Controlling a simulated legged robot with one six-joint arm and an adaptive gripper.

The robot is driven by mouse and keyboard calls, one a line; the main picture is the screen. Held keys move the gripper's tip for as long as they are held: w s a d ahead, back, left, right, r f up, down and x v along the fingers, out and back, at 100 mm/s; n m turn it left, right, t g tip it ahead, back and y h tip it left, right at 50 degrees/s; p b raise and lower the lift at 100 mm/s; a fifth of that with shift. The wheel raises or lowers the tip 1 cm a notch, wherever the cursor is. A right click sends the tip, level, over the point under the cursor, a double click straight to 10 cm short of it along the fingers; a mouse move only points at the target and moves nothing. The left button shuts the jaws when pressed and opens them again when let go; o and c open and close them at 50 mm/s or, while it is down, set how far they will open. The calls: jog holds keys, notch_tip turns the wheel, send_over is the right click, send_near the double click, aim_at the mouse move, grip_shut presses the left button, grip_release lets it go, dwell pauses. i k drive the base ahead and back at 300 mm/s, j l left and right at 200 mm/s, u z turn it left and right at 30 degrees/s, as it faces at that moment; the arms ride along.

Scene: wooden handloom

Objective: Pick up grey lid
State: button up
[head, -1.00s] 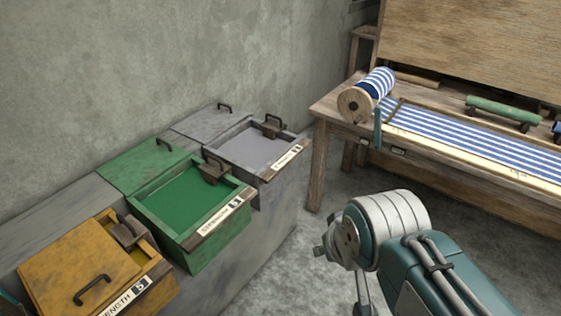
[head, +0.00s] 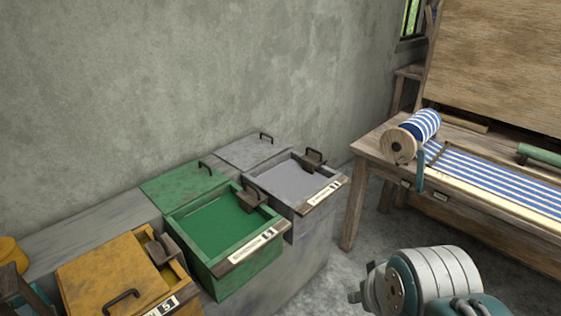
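The grey lid (head: 250,150) lies flat at the back of the bench, behind the open grey box (head: 296,184). A dark handle (head: 266,138) stands up from its far right part. My arm shows at the lower right of the head view, well apart from the lid and over the floor. The fingertips of my gripper are not clearly visible, so its opening cannot be told.
The green box (head: 215,229) is open, with its green lid (head: 183,184) behind it. The yellow lid (head: 115,276) lies partly over its box at the lower left. The wooden loom (head: 372,160) with striped cloth stands at the right. Bare floor lies between bench and loom.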

aim_at(248, 152)
jog(key=i+l+u, duration=0.1)
jog(key=i+l, duration=0.15)
jog(key=i+l+u, duration=0.15)
jog(key=i+l, duration=0.2)
jog(key=i+l+u, duration=0.1)
jog(key=i+l, duration=0.2)
jog(key=i+l+u, duration=0.25)
jog(key=i+l, duration=0.25)
jog(key=l, duration=0.25)
jog(key=i+l+u, duration=0.15)
jog(key=l, duration=0.25)
jog(key=i+l+u, duration=0.1)
jog(key=i+l, duration=0.2)
jog(key=l, duration=0.15)
jog(key=i+l+u, duration=0.15)
jog(key=l, duration=0.3)
jog(key=i, duration=0.05)
